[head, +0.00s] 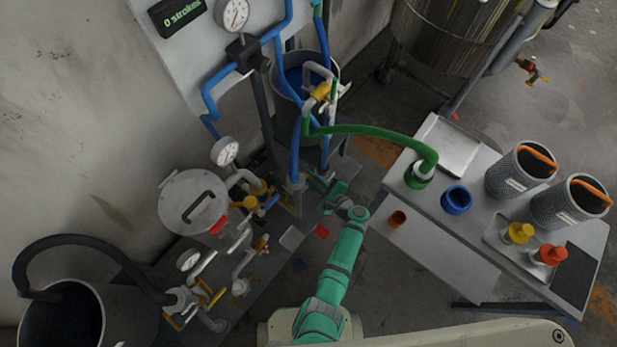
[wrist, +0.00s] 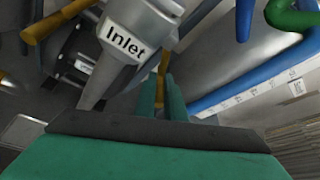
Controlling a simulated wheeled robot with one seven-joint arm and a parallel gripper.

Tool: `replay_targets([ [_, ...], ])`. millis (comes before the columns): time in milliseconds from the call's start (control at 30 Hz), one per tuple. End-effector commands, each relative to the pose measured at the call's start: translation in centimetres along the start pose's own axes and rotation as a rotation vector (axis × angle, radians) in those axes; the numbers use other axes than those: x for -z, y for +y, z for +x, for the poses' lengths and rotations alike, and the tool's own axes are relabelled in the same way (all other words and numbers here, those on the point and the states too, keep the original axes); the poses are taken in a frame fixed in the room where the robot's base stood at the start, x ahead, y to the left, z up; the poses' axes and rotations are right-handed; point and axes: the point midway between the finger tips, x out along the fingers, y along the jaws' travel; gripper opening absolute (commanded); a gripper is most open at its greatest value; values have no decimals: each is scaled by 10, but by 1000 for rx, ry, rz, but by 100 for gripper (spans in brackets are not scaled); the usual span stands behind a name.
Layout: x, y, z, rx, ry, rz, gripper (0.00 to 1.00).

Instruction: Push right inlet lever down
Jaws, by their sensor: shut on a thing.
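In the wrist view, a grey valve body with the label "Inlet" (wrist: 125,40) stands just left of and above my fingers. My gripper (wrist: 165,92) has its two green fingers closed around a narrow yellow lever (wrist: 163,62) beside that body; only part of the lever shows between them. In the head view, my gripper (head: 332,192) is low at the foot of the pump stand, right of the blue upright pipe. The lever it holds is too small and covered to make out there.
Left of my gripper are yellow-handled valves (head: 252,202), a lidded pot (head: 194,203) and gauges. A blue pipe (wrist: 250,85) runs close on the right in the wrist view. A green hose (head: 375,131) arches to the side table (head: 455,255), which holds filters and caps.

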Motion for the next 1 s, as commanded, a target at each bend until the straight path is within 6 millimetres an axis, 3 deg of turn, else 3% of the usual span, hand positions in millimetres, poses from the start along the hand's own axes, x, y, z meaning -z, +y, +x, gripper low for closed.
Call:
replay_targets([
  [433,6,-2,-6,4,9,24,0],
  [467,6,-2,-6,4,9,24,17],
  [500,6,-2,-6,4,9,24,26],
  [533,6,-2,-6,5,9,24,29],
  [833,6,-4,-7,6,9,23,29],
  [1000,6,-4,-22,7,10,23,29],
])
